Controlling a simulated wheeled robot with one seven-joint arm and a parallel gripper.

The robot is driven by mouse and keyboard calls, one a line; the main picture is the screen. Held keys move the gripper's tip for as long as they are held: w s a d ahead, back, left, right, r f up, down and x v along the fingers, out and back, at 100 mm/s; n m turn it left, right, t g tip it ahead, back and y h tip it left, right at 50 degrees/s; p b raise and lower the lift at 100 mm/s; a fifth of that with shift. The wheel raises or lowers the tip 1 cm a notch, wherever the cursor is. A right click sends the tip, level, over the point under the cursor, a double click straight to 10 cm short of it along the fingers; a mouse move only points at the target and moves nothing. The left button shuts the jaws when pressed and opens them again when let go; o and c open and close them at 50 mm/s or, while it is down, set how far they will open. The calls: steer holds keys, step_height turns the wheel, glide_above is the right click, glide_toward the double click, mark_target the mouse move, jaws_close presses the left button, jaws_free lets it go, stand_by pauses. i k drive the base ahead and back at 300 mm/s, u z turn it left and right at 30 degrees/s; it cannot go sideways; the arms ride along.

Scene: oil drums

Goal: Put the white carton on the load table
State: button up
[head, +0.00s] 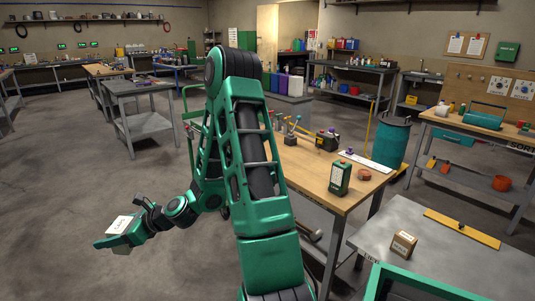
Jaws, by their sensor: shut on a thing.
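The white carton (123,224) is at the lower left of the head view, with dark print on it. My gripper (112,241) is shut on it and holds it out over bare floor, left of my arm. The green gripper hides part of the carton's lower side. I cannot tell which table is the load table; a grey table (480,268) at the lower right has a partly readable label on its edge, and another grey table (138,87) stands at the left.
A wooden-topped table (310,190) holds a green can (340,178) and tools, just right of my arm. A small brown box (403,244) and a yellow bar (462,228) lie on the lower-right table. A teal drum (390,140) stands behind. The left floor is open.

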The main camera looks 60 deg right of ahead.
mark_target(312, 156)
steer(key=z, duration=1.15)
steer(key=i, duration=1.65)
